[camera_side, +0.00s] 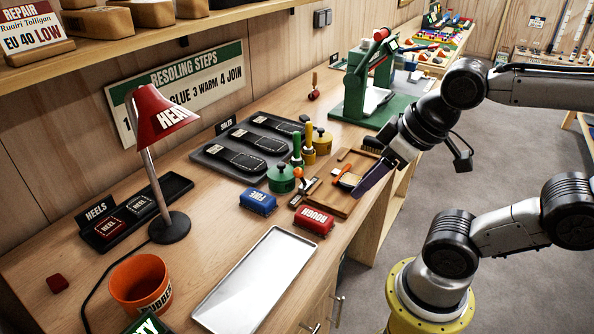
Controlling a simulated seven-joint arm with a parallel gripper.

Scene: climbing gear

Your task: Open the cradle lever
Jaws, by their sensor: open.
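A green press-like stand (391,106), which I take to be the cradle, stands at the far right of the bench. It has two green uprights on a green base, with a pale piece between them. A bar with a red end (381,34) sits at its top and looks like the lever; its exact position is hard to tell. My gripper (360,192) is open and tilted down, over the bench's front edge by the wooden tool tray. It is in front of the cradle and apart from it. My arm's wrist hides the cradle's lower right side.
A wooden tray (325,202) with tools lies beside my gripper. Red (314,220) and blue (258,202) blocks, a green pot (281,180) and a black sole tray (205,157) lie left. An empty metal tray (257,287), red lamp (166,118) and orange bucket (140,283) are nearer.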

